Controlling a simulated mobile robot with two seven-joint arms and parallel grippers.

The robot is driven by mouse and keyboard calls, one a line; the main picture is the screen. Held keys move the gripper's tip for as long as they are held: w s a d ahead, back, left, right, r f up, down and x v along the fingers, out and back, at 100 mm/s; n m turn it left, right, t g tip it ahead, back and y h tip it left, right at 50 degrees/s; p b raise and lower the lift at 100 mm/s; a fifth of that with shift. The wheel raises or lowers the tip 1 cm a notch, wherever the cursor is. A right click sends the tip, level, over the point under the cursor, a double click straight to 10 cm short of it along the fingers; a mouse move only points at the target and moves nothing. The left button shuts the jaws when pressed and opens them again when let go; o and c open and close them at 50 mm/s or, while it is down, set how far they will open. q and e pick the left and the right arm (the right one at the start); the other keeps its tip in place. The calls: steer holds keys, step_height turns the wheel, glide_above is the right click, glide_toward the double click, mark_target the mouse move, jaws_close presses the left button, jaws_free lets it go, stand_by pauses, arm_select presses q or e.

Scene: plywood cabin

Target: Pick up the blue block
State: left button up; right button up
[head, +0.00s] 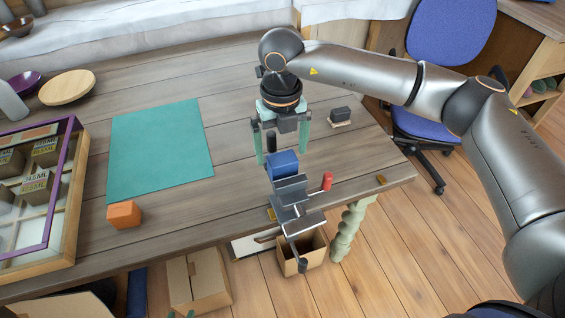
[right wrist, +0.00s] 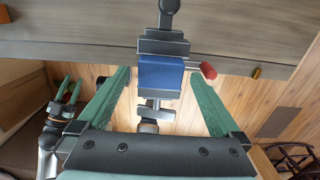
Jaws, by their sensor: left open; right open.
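The blue block (head: 284,160) sits between the jaws of a grey bench vise (head: 290,190) at the table's front edge. It also shows in the right wrist view (right wrist: 160,73), between the gripper's fingers. My right gripper (head: 281,160) is open and points down, with its green fingers on either side of the block, apparently not gripping it. In the right wrist view the fingers (right wrist: 162,80) are wide apart, with gaps beside the block. My left gripper (right wrist: 71,88) is open and empty, low at the left of the right wrist view; only its tips show at the head view's bottom edge.
The vise has a red-ended handle (head: 327,181). An orange block (head: 124,215), a teal mat (head: 160,150) and a purple-framed display case (head: 40,200) lie to the left. A small dark block (head: 341,113) stands behind at right. Cardboard boxes (head: 197,280) stand below the table edge.

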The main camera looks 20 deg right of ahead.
mark_target(282, 156)
step_height(282, 156, down, 3)
steer(key=shift+f, duration=0.15)
steer(key=c, duration=1.3)
